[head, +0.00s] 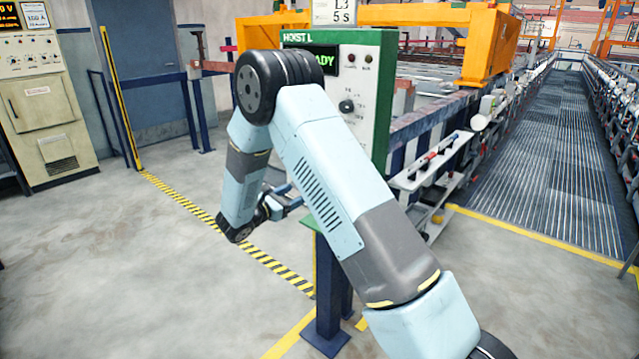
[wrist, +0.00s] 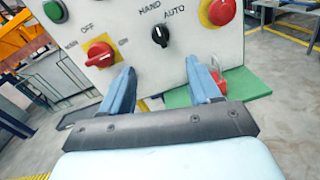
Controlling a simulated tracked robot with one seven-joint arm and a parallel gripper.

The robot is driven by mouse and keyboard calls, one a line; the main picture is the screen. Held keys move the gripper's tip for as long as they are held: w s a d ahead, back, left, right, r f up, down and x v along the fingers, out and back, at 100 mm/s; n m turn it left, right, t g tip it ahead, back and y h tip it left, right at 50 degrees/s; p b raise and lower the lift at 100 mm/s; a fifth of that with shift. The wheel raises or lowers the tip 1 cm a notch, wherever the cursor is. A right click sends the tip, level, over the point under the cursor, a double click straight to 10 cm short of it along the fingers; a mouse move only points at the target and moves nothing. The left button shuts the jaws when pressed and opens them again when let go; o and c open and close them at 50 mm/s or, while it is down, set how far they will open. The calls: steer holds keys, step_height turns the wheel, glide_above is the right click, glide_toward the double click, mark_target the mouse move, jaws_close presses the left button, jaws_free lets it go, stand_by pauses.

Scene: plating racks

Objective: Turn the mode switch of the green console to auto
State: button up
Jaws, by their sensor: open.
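The green console (head: 382,120) stands on a blue post in the head view, partly hidden by my arm. Its pale panel (wrist: 185,65) fills the upper wrist view, tilted. The mode switch is a small black knob (wrist: 160,36) below the labels HAND and AUTO. A short light mark shows on it; which label it points to is hard to tell. My gripper (wrist: 161,68) is open and empty, its two blue fingers apart below the knob in the picture, not gripping it. In the head view my gripper (head: 285,200) is partly hidden behind my arm.
A red main switch on yellow (wrist: 100,53) is left of the knob, a red mushroom button (wrist: 218,12) right. A green button (wrist: 55,11) is upper left. A red object (wrist: 219,83) sits by the right finger above a green ledge (wrist: 250,85). A white shelf (head: 430,165) stands right of the console.

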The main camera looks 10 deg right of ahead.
steer(key=x, duration=1.2)
steer(key=shift+d, duration=0.4)
steer(key=shift+w+r, duration=0.1)
steer(key=shift+c, duration=0.4)
steer(key=c, duration=1)
steer(key=shift+o, duration=0.2)
steer(key=shift+m, duration=0.4)
steer(key=m, duration=1)
steer(key=shift+d+m+y, duration=0.1)
steer(key=shift+m+y, duration=0.2)
steer(key=shift+m, duration=0.1)
